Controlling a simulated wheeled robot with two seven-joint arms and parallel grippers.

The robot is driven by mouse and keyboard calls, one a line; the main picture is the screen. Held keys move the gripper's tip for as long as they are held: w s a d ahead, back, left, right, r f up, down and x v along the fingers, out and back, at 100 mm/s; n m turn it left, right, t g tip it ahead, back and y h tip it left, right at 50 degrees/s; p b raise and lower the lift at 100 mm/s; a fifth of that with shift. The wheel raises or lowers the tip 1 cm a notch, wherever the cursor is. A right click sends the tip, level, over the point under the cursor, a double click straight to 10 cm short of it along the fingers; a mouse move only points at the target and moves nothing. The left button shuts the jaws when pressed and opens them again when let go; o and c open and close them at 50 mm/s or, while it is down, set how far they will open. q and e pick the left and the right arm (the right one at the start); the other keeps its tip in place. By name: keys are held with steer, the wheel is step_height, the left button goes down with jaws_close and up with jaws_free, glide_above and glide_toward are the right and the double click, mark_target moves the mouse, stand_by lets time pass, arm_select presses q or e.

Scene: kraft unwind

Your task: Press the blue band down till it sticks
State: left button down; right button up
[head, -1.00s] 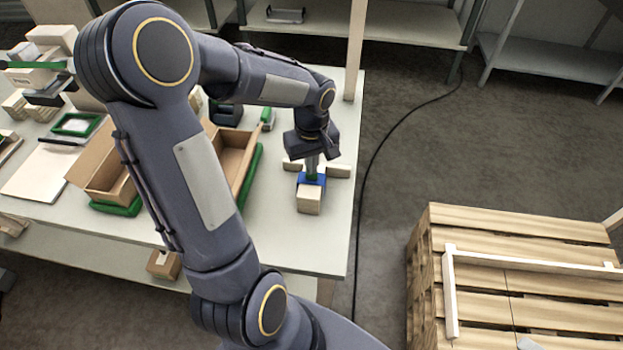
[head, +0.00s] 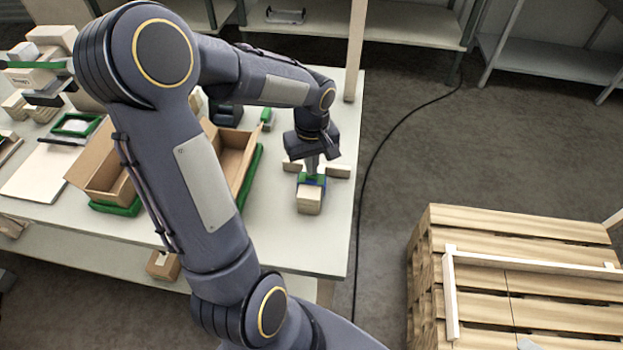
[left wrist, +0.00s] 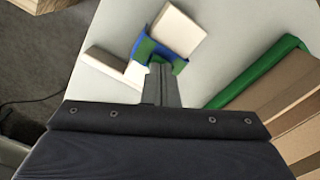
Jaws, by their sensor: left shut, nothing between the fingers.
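A pale block (head: 309,202) lies near the right edge of the table, with the blue band (head: 322,188) at its far end. In the left wrist view the pale block (left wrist: 180,30) and the blue band (left wrist: 136,43) lie just beyond the fingers, and a green piece (left wrist: 147,48) lies over part of the band. My left gripper (head: 312,171) points down at the band; its fingers are shut and empty. In the left wrist view the fingertips (left wrist: 162,68) are at the band and green piece; contact is hard to tell. My right gripper is not in view.
Small pale blocks (head: 339,171) flank the banded block. An open cardboard box (head: 232,150) stands to the left on the table (head: 275,240). A wooden pallet (head: 520,235) is at the lower right. The table front is clear.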

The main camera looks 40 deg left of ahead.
arm_select(q)
steer(key=shift+r+p, duration=2.6)
steer(key=shift+r, duration=0.9)
steer(key=s+d+r+m+t+h+b, duration=0.1)
steer(key=s+d+r+m+t+h, duration=0.1)
steer(key=s+d+m, duration=0.3)
steer(key=s+d+r+m+t+h+b, duration=0.1)
steer(key=s+d+r+m+t, duration=0.2)
steer(key=s, duration=0.6)
steer(key=d+m, duration=0.2)
steer(key=d, duration=0.1)
steer(key=shift+s+d+r+t+h, duration=0.3)
steer(key=shift+s+h, duration=0.1)
